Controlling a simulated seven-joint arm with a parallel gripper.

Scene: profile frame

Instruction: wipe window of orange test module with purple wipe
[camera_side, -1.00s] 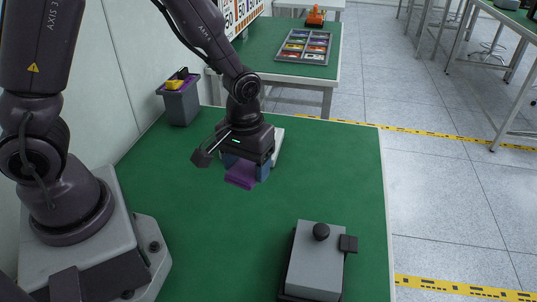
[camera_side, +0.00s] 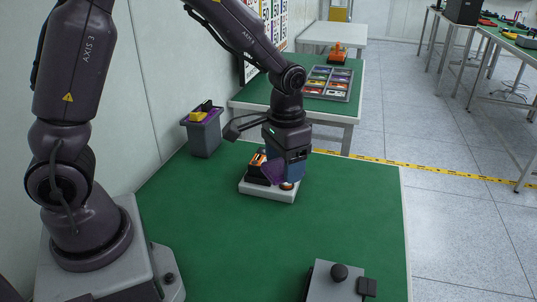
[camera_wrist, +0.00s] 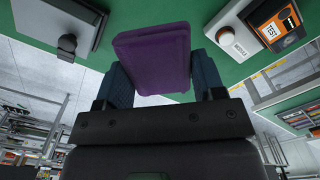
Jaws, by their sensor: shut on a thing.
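My gripper (camera_side: 284,172) has blue fingers and is shut on the purple wipe (camera_side: 272,171). In the wrist view the wipe (camera_wrist: 152,58) is a folded pad between the two fingers (camera_wrist: 160,82). The orange test module (camera_side: 257,158), dark with orange parts, sits on a pale base (camera_side: 266,191) beside the gripper. In the side view the wipe and fingers partly hide it. In the wrist view the module (camera_wrist: 275,24) shows at upper right, with a "TEST" label, apart from the wipe in the picture.
A grey box with a black knob (camera_side: 333,289) stands at the front of the green table (camera_side: 220,232). A grey bin (camera_side: 204,137) with yellow and purple contents stands at the back left. Another table behind holds a tray of coloured modules (camera_side: 328,83). The table's middle is clear.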

